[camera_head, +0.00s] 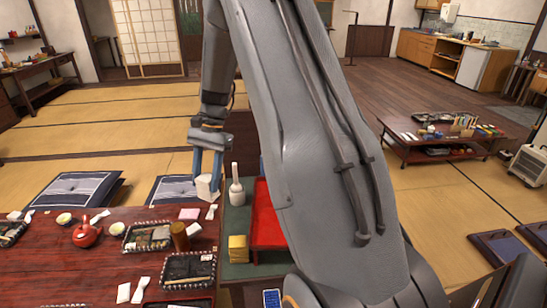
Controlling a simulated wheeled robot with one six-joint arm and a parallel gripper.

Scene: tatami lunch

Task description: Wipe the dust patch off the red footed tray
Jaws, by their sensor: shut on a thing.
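The red footed tray (263,222) stands on a green-topped surface at the centre, and my arm hides its right part. No dust patch can be made out on the part that shows. My gripper (206,182), with blue fingers, is left of the tray and points down. It is shut on a white block (204,189), whose exact kind I cannot tell. The block is apart from the tray in the picture, with a white bottle-like thing between them.
The white bottle-like thing (237,188) and a yellow box (238,249) stand on the green surface (236,218), left of the tray. The dark red table (60,272) at left holds a red teapot (87,235), cups and black trays.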

